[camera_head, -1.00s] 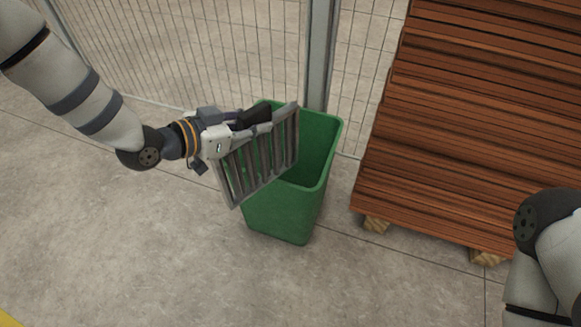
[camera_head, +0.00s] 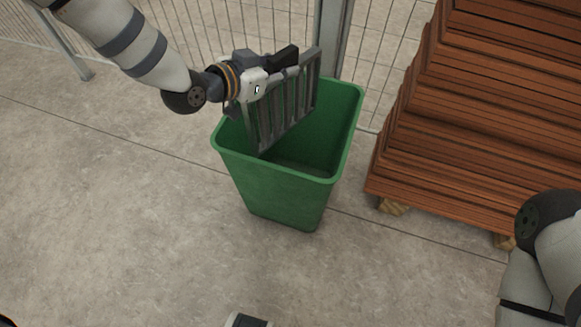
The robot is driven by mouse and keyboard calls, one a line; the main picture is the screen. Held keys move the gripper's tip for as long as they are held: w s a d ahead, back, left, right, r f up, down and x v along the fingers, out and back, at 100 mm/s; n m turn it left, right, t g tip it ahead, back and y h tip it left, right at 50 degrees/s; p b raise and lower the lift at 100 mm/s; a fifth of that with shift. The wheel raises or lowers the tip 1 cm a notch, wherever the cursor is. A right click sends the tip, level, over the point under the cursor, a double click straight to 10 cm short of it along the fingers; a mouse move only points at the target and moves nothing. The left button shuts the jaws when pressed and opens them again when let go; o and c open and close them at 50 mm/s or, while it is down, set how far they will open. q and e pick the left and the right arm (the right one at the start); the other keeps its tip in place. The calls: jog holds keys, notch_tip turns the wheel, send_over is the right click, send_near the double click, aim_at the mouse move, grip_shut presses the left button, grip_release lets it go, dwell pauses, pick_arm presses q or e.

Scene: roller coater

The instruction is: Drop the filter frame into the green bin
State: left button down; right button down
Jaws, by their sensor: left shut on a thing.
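The filter frame (camera_head: 288,101) is a grey slatted panel, held tilted by its upper edge. My left gripper (camera_head: 284,68) is shut on it. The green bin (camera_head: 275,190) stands upright on the floor, its mouth open upward. The frame hangs over the bin's left and back part, and its lower corner shows against the inside of the bin. I cannot tell whether it touches the wall. The bin's floor shows in part and looks empty. Of my right arm only links show at the lower right; its gripper is not recognisable in view.
A wire mesh fence with a grey post (camera_head: 331,45) stands right behind the bin. A stack of reddish-brown wooden boards (camera_head: 470,130) on wooden feet is to the right. Open concrete floor (camera_head: 120,210) lies left and in front.

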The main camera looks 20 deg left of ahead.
pick_arm(q)
notch_tip(320, 180, down, 4)
jog(key=b, duration=0.2)
jog(key=shift+b, duration=0.3)
jog(key=shift+w+r, duration=0.1)
jog(key=shift+r, duration=0.1)
jog(key=c, duration=1.4)
grip_release()
send_near(283, 82)
jog(key=shift+a+f, duration=0.25)
jog(key=shift+a, duration=0.45)
